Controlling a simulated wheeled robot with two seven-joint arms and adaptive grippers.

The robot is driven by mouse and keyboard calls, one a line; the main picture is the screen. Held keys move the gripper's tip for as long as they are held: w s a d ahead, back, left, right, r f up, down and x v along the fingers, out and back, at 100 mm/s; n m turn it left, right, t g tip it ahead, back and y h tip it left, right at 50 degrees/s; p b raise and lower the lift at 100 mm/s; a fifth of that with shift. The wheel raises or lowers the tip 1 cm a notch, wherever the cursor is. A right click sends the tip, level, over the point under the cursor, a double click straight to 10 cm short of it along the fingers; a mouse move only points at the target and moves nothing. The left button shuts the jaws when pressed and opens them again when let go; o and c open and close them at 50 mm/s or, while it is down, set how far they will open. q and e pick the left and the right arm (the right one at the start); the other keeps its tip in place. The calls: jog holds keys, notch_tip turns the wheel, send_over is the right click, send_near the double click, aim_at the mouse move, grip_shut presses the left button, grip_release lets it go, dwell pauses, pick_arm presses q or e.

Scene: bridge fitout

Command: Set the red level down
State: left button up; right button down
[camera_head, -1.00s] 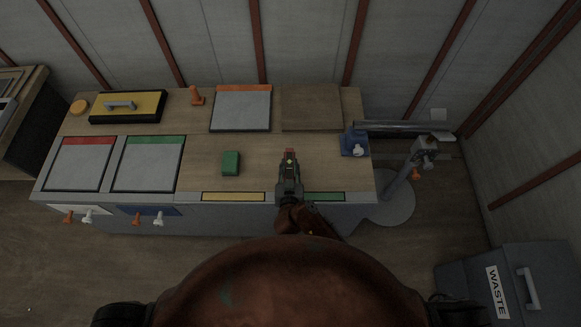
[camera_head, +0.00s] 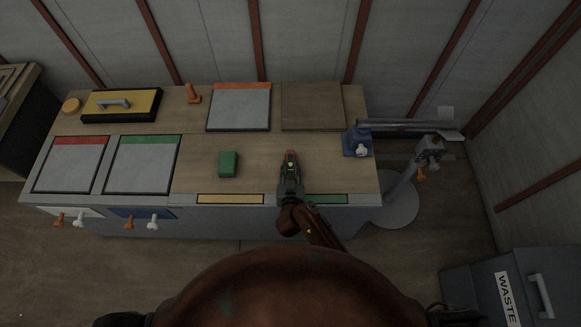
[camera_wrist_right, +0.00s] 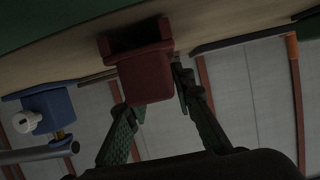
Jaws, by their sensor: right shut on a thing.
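The red level (camera_head: 290,155) shows as a small red piece at the tip of my right gripper (camera_head: 290,163), over the front middle of the wooden bench top. In the right wrist view the red level (camera_wrist_right: 146,78) is a dark red block between the two green-black fingers of the right gripper (camera_wrist_right: 160,95). The right gripper is shut on it. In that view the block looks close to the wooden surface (camera_wrist_right: 225,25); I cannot tell whether it touches. My left gripper is not in view.
A green block (camera_head: 228,164) stands left of the gripper. Yellow (camera_head: 230,198) and green (camera_head: 326,199) strips mark the front edge. A blue clamp-like piece (camera_head: 357,142) is at the right end. Bare wood lies around the gripper.

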jog(key=c, duration=1.7)
grip_release()
jog(key=shift+f, duration=0.15)
jog(key=shift+o, duration=0.2)
jog(key=shift+s+r, duration=0.2)
jog(key=p+v, duration=0.3)
jog(key=v, duration=0.7)
jog(key=shift+s+r+p, duration=0.2)
jog(key=shift+p, duration=0.15)
jog(key=shift+s+r, duration=0.1)
jog(key=shift+s, duration=0.45)
